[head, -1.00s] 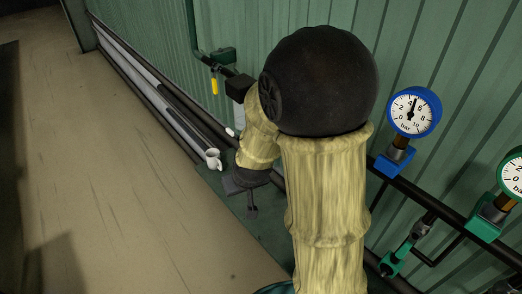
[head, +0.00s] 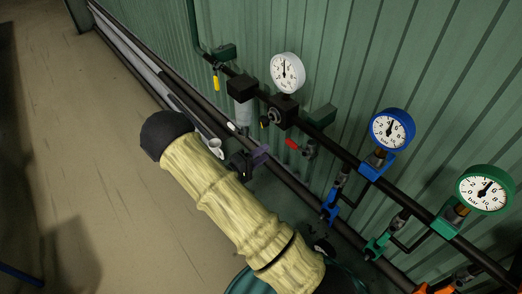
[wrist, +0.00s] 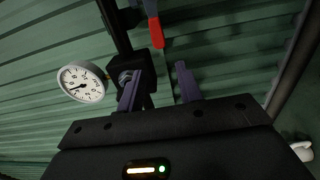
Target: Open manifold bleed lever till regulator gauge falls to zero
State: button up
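A white-faced gauge (head: 288,72) stands on a black regulator block (head: 284,108) on the wall pipe. Its needle points roughly upward in the head view; its numbers are too small to read. The gauge also shows in the wrist view (wrist: 81,83). A red-handled lever (head: 291,143) sits just right of and below the regulator, by a green block. In the wrist view the red handle (wrist: 155,32) lies ahead of my fingers, apart from them. My gripper (head: 257,157) has purple fingers, spread and empty in the wrist view (wrist: 158,88). No label tells which lever bleeds the manifold.
A yellow-handled lever (head: 216,84) hangs farther left on the pipe. Blue (head: 392,130) and green (head: 485,189) gauges with matching valves line the pipe to the right. The floor at left is mostly clear.

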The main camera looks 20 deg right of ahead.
aim_at(296, 147)
jog(key=shift+d, duration=0.15)
jog(key=b+x, duration=0.1)
jog(key=x, duration=0.7)
jog(key=shift+d, duration=0.25)
dwell(0.7)
jog(key=shift+w+d+f, duration=0.1)
jog(key=shift+w+d, duration=0.05)
jog(key=shift+w, duration=0.05)
